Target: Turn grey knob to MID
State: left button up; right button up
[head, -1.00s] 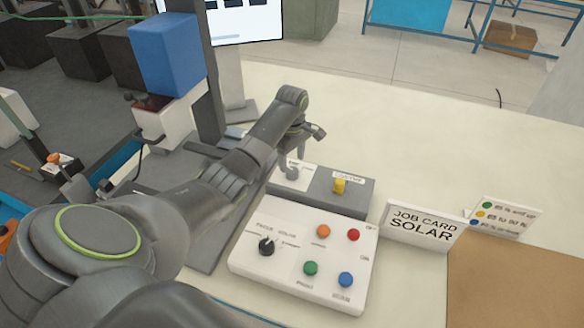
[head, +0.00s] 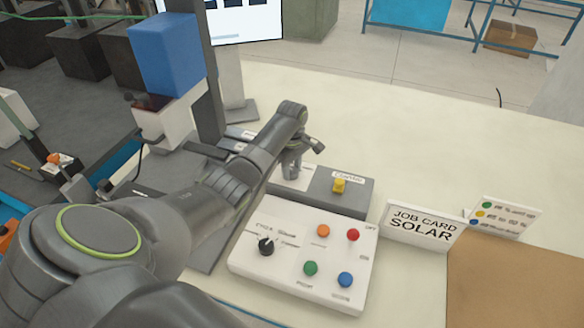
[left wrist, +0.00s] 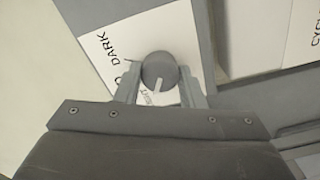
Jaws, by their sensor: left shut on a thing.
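The grey knob (left wrist: 160,72) shows in the left wrist view, round with a pale pointer line. It sits on a white label plate (left wrist: 115,47) where the word DARK can be read; other lettering is partly covered by the fingers. My left gripper (left wrist: 160,84) is shut on the knob, one finger on each side. The pointer line runs toward the gripper, near partly hidden lettering. My right gripper is not in view.
In front is a white panel (head: 300,296) with a black knob (head: 266,246) and several coloured buttons. A job card reading SOLAR (head: 422,228) stands to the right. The pale table behind is clear.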

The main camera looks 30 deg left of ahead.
pick_arm(q)
jog(key=shift+r+m+p, duration=0.2)
jog(key=shift+m+p, duration=0.4)
jog(key=shift+p, duration=0.15)
jog(key=shift+m+p, duration=0.95)
jog(key=shift+m, duration=0.15)
jog(key=shift+m+p, duration=0.65)
jog(key=shift+m, duration=0.55)
jog(key=shift+f+m+p, duration=0.1)
jog(key=shift+m+p, duration=0.4)
jog(key=shift+m, duration=1)
jog(key=shift+w, duration=0.1)
jog(key=o, duration=1)
